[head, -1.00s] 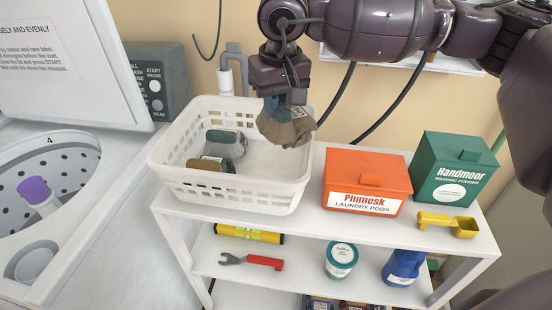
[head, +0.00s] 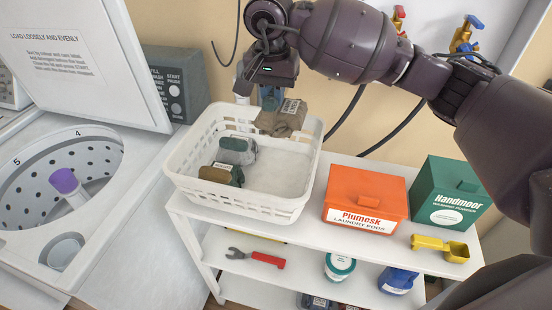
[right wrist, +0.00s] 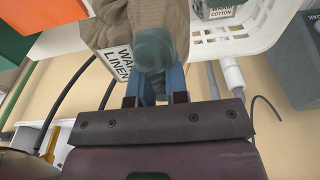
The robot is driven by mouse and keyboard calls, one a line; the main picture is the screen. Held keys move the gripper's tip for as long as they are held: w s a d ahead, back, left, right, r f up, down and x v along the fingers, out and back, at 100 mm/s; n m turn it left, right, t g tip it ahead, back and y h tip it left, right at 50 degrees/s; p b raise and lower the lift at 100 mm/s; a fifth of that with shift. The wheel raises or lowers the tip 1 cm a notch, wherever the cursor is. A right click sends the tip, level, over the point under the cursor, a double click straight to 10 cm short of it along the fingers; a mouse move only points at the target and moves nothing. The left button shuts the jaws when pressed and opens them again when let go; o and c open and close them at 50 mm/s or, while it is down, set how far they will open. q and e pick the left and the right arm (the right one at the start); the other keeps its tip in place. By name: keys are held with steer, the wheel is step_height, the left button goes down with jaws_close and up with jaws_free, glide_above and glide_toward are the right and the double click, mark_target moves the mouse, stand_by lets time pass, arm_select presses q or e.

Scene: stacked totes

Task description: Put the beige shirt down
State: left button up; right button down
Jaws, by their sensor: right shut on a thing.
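The beige shirt (head: 281,120) is a bunched brownish bundle with a white label. My right gripper (head: 270,100) is shut on it and holds it over the back right part of the white laundry basket (head: 245,206). In the right wrist view the shirt (right wrist: 150,22) hangs between the blue fingers (right wrist: 153,85), and its label reads "WARM LINEN". In that view the basket rim (right wrist: 235,40) is close beside the shirt. Whether the shirt touches the basket is hard to tell. My left gripper is not in view.
The basket also holds a grey bundle (head: 237,150) and a brown and green one (head: 221,174) at its left. An orange pods box (head: 365,198), a green powder box (head: 449,192) and a yellow scoop (head: 440,246) share the shelf top. An open washer (head: 60,185) stands left.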

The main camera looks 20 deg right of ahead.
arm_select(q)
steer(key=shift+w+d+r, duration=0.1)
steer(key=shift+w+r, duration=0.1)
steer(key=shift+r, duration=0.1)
arm_select(e)
step_height(320, 180, down, 16)
steer(key=shift+f, duration=0.15)
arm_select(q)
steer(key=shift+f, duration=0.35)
arm_select(e)
steer(key=shift+f, duration=0.35)
arm_select(q)
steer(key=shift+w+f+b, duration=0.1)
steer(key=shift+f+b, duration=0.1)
steer(key=shift+b, duration=0.25)
arm_select(e)
steer(key=shift+f, duration=0.25)
steer(key=c, duration=1.1)
jaws_free()
